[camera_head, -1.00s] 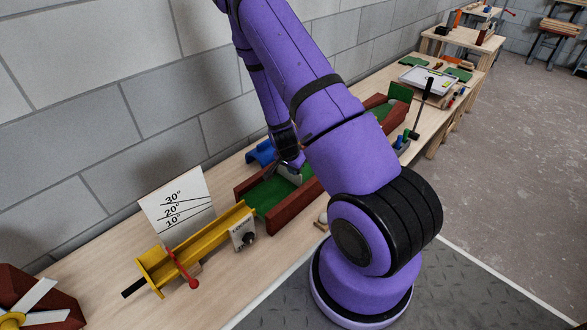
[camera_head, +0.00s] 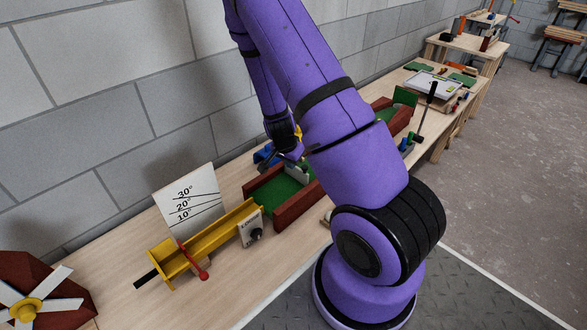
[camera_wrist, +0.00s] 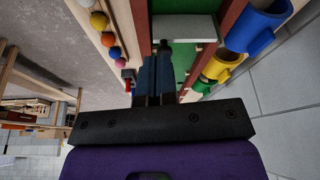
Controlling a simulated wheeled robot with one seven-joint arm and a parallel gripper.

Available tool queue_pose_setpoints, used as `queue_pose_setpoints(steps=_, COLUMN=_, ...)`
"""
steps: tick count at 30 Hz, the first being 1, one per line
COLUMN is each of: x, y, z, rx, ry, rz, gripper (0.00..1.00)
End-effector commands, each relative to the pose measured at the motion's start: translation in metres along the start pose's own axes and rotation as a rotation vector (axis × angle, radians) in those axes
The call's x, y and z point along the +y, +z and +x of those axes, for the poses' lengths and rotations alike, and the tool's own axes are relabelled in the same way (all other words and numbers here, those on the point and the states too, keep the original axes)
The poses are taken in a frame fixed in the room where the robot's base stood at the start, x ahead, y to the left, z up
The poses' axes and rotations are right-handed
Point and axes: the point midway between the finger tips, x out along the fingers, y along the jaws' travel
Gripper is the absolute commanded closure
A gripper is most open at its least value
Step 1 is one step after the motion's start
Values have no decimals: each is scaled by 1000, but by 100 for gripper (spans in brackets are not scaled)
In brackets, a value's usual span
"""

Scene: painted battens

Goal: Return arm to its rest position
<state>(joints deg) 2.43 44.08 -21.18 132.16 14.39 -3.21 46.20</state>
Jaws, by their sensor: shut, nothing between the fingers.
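My purple arm crosses the middle of the head view, bent down over the workbench (camera_head: 117,276). My gripper (camera_wrist: 155,62) points along the green lane (camera_wrist: 187,62) in the wrist view, its two dark fingers together with nothing between them. A light grey block (camera_wrist: 185,27) stands across the lane just beyond the fingertips. I cannot tell whether the fingers touch anything.
A yellow ramp (camera_head: 207,240) with a red lever and an angle board (camera_head: 190,200) stand left of the lane. A windmill (camera_head: 40,290) is at the lower left. Blue (camera_wrist: 257,25) and yellow (camera_wrist: 222,66) cups and several coloured balls (camera_wrist: 107,39) flank the lane. Open floor lies right.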

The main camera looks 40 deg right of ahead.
Motion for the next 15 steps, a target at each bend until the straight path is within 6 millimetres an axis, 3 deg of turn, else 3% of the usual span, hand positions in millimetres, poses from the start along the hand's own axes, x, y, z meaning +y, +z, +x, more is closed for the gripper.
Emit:
queue_pose_setpoints(steps=6, x=-1, y=0, z=-30, rx=1, ry=-3, rz=0, gripper=100)
queue_pose_setpoints(steps=15, x=0, y=0, z=-41, rx=-1, ry=0, rz=1, gripper=100)
